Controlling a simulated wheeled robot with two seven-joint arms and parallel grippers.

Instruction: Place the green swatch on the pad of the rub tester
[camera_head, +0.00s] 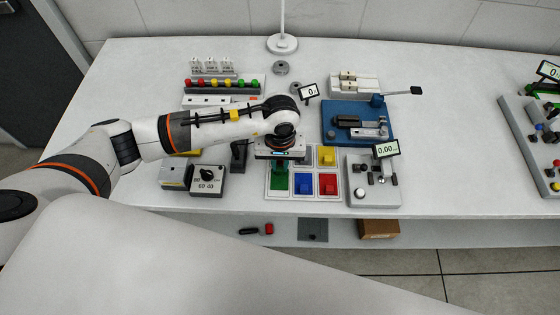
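A white tray (267,196) holds coloured swatches in compartments at the front middle of the bench. The green swatch (278,186) is in its front-left compartment, partly hidden by my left gripper. My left gripper (283,163) points down over the tray's left side, just above or at the green swatch. Its fingertips are hidden, so I cannot tell whether it is open or holds anything. A blue machine (330,131) with a dark lever stands behind and right of the tray; it may be the rub tester. Its pad is not clear. My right gripper is not in view.
A grey device (357,197) with a 0.00 display stands right of the tray. A dial box (207,182) stands left. A rack of coloured knobs (222,85) is behind my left arm. The bench right of the blue machine is clear.

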